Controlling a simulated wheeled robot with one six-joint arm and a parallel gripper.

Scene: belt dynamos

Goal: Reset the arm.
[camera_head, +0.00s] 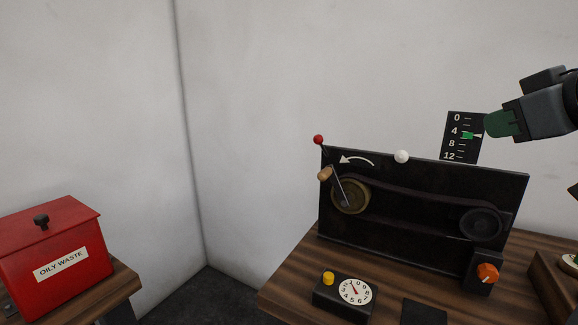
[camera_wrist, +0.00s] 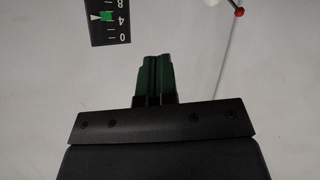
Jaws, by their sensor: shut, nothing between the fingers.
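My gripper (camera_head: 488,124) is at the upper right of the head view, with green fingers pointing left. In the wrist view the closed fingers (camera_wrist: 157,56) show against the pale wall, and the scale plate (camera_wrist: 110,20) appears upside down at the upper left. My fingers look apart from the plate, though the depth between them is hard to tell.
A black belt panel (camera_head: 410,205) with a crank wheel (camera_head: 350,196), orange knob (camera_head: 487,272), red ball (camera_head: 318,139) and white ball (camera_head: 402,156) stands on a wooden table (camera_head: 285,290). A dial box (camera_head: 343,292) is in front. A red oily-waste bin (camera_head: 50,245) stands left.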

